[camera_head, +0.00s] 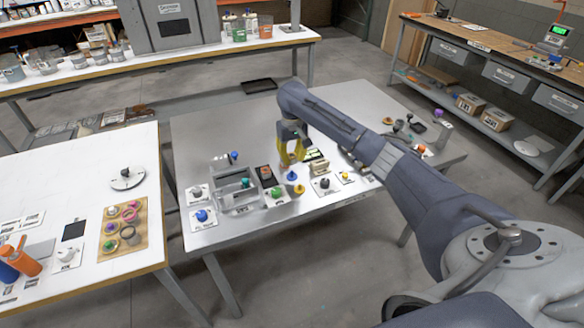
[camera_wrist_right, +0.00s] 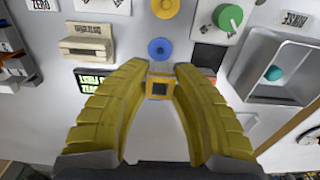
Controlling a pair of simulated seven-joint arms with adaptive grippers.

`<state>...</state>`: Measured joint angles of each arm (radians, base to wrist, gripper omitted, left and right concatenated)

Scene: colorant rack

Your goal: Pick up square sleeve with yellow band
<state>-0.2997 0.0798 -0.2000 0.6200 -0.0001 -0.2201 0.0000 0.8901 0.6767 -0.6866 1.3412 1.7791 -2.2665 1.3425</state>
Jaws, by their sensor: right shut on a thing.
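The square sleeve with a yellow band (camera_wrist_right: 160,88) shows in the right wrist view as a small dark square with a yellow-orange edge, between my yellow fingertips. My right gripper (camera_wrist_right: 161,84) is shut on it, one finger on each side. In the head view my right gripper (camera_head: 290,160) points down over the middle of the metal table; the sleeve is mostly hidden by the fingers there. I cannot tell whether the sleeve touches the table. My left gripper is not in view.
A blue round piece (camera_wrist_right: 159,48), a yellow one (camera_wrist_right: 165,8) and a green knob (camera_wrist_right: 229,17) stand close by. A grey open tray (camera_head: 214,196) is left of the gripper. A white bench (camera_head: 125,264) stands at the left.

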